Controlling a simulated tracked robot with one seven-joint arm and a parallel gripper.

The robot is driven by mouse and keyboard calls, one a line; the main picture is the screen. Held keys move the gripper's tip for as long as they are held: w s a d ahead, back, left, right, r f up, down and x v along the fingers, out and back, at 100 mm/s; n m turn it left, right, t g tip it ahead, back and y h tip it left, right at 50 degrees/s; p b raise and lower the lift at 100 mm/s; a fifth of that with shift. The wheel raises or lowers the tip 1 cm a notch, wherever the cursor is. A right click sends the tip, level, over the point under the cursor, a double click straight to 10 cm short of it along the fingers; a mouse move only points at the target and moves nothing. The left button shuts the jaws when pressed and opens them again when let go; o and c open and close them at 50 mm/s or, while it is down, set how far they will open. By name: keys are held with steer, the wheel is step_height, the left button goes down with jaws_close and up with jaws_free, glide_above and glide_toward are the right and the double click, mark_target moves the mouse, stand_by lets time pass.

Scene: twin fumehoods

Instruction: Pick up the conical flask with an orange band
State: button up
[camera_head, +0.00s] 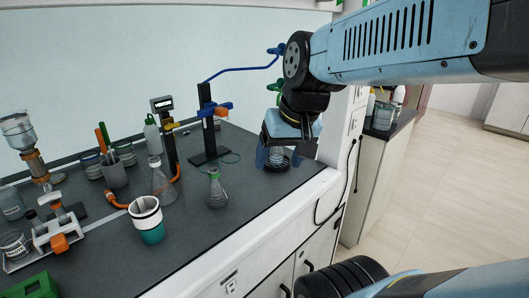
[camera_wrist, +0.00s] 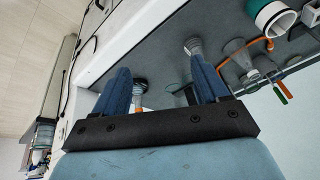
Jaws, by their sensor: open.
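A clear conical flask (camera_wrist: 139,87) with a dark base and a small orange patch at its neck shows between the fingers in the wrist view, closer to the left finger. In the head view a flask (camera_head: 277,156) shows under my gripper at the right end of the dark counter, partly hidden by the fingers. My gripper (camera_head: 275,162) is open and points down around it. The two blue fingers also show in the wrist view (camera_wrist: 160,67), with a gap between them. I cannot tell whether either finger touches the flask.
A flask with a green band (camera_head: 216,190) stands left of my gripper. Behind are a retort stand (camera_head: 207,125) with blue clamp and a larger flask (camera_head: 163,183) with orange tubing. A white and teal beaker (camera_head: 147,220) stands nearer. The counter's front edge (camera_head: 270,212) is close.

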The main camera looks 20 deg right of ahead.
steer(key=shift+o, duration=0.5)
steer(key=w+a+f+m+g+y, duration=0.2)
steer(key=w+f+m+g+y, duration=0.1)
steer(key=w+f+m+y, duration=0.1)
step_height(320, 180, down, 2)
steer(key=shift+w+m+y, duration=0.2)
steer(key=shift+m+y, duration=0.3)
steer(key=shift+m, duration=0.4)
steer(key=m+t+y, duration=0.1)
steer(key=m+t, duration=1.4)
steer(key=m, duration=0.9)
glide_toward(281, 152)
steer(key=x, duration=0.6)
steer(key=shift+w+d+f, duration=0.15)
steer(key=shift+w+f, duration=0.2)
steer(key=shift+w, duration=0.05)
steer(key=shift+a+r+x, duration=0.1)
steer(key=shift+r+x, duration=0.1)
steer(key=shift+x, duration=1.2)
steer(key=shift+a+r+x, duration=0.1)
steer(key=shift+r+x, duration=0.15)
steer(key=shift+x, duration=1.2)
steer(key=shift+s, duration=0.15)
steer(key=shift+c, duration=0.5)
